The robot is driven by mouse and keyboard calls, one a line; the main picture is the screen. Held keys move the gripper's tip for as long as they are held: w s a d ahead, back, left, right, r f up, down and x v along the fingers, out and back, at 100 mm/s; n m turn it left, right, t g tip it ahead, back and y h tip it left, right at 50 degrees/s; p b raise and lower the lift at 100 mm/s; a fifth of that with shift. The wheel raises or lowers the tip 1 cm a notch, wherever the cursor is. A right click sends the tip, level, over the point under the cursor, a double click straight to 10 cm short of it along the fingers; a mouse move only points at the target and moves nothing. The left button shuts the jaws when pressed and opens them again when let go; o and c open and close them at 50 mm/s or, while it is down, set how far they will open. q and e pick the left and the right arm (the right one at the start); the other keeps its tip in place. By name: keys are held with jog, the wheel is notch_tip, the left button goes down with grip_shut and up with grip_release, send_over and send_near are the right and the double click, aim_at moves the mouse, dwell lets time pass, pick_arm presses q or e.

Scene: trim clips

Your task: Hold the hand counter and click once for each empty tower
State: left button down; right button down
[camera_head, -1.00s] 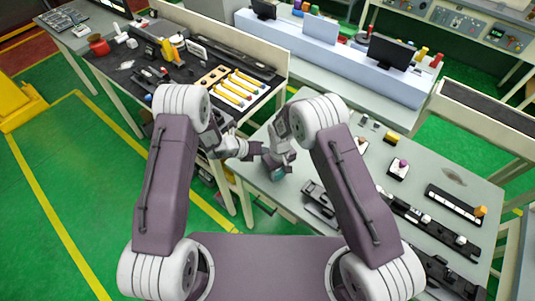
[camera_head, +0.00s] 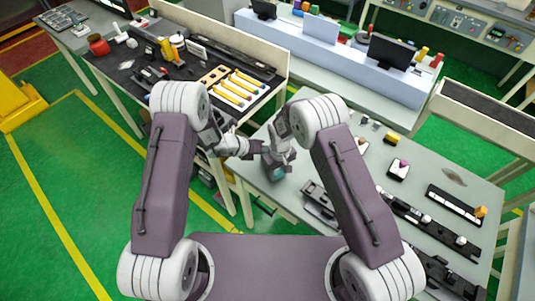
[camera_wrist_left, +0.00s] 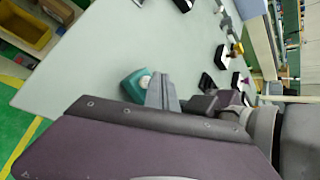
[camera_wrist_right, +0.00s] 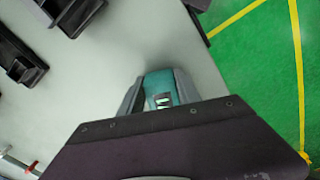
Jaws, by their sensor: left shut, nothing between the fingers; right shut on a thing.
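The hand counter is a small teal block (camera_wrist_right: 166,86) with lit digits, in the right wrist view. My right gripper (camera_head: 275,167) is shut on the counter, low over the grey table's near left part. In the left wrist view the counter (camera_wrist_left: 130,90) shows a pale round button on top. My left gripper (camera_wrist_left: 162,90) is shut and empty, its fingertips close beside that button; I cannot tell whether they touch it. In the head view the left gripper (camera_head: 257,147) meets the right one from the left. I cannot tell which things are the towers.
The grey table (camera_head: 455,160) bears small black blocks with coloured knobs, such as one with a pink knob (camera_head: 398,170), and a long black strip (camera_head: 453,205). Black fixtures (camera_head: 320,200) stand near my right arm. A dark bench (camera_head: 130,62) with yellow bars stands at left.

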pick_arm(q)
jog(key=shift+s+d+f, duration=0.1)
jog(key=shift+s, duration=0.15)
pick_arm(e)
jog(key=shift+w+a+r, duration=0.1)
jog(key=shift+w+r, duration=0.1)
pick_arm(q)
jog(key=shift+w+r, duration=0.2)
jog(key=shift+r, duration=2.4)
pick_arm(e)
jog(key=shift+s+f, duration=0.15)
jog(key=c, duration=0.8)
grip_release()
jog(key=shift+o, duration=0.2)
